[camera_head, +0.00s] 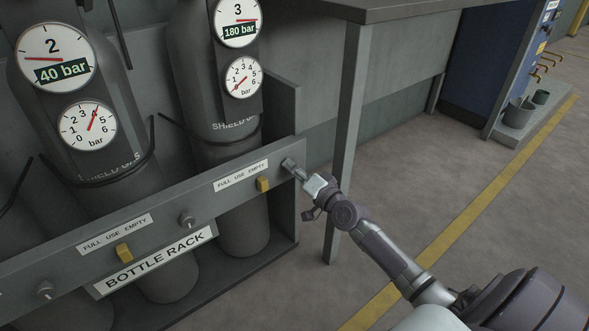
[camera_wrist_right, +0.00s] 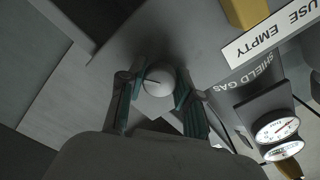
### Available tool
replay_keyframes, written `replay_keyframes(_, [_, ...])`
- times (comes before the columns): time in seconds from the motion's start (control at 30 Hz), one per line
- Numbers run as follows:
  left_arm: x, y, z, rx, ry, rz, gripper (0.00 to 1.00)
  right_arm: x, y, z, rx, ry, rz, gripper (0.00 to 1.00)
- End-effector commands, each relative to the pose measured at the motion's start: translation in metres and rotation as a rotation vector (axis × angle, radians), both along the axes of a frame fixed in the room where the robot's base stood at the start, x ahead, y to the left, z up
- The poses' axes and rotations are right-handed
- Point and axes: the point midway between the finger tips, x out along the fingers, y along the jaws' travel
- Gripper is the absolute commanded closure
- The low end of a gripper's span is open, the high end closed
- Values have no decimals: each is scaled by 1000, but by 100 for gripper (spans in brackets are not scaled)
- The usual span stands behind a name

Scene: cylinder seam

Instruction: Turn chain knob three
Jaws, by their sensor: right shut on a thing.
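The chain knob three (camera_wrist_right: 158,82) is a round pale-grey knob with a dark pointer line on its face, at the right end of the rack's front rail. In the wrist view it sits between the two fingers of my right gripper (camera_wrist_right: 159,92), which is shut on it. In the head view my right gripper (camera_head: 296,170) meets the rail just right of the label, and mostly hides the knob. Bottle three (camera_head: 205,95) stands behind the rail, with a "180 bar" gauge (camera_head: 238,20) and a smaller gauge (camera_head: 243,77) below. My left gripper is not in view.
Two other knobs, (camera_head: 187,220) and (camera_head: 45,290), sit along the rail. Yellow sliders (camera_head: 263,184) and (camera_head: 123,252) hang under the "FULL USE EMPTY" labels. A grey table leg (camera_head: 347,135) stands close right of the rack. The floor at right is clear.

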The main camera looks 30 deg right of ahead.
Motion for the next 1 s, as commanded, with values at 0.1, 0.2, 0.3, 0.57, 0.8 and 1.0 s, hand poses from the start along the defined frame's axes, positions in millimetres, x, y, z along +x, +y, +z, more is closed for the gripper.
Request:
replay_keyframes(0.1, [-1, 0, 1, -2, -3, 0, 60, 0, -1, 0, 106, 8, -2, 100])
replay_keyframes(0.2, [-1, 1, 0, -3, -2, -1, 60, 0, -1, 0, 188, 15, -2, 100])
replay_keyframes(0.3, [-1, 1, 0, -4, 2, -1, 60, 0, -1, 0, 262, 20, -2, 100])
replay_keyframes(0.57, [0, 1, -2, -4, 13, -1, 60, 0, -1, 0, 399, 32, -1, 100])
replay_keyframes(0.8, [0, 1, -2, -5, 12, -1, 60, 0, -1, 0, 456, 36, -2, 100])
replay_keyframes(1.0, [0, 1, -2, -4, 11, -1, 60, 0, -1, 0, 467, 36, -3, 100])
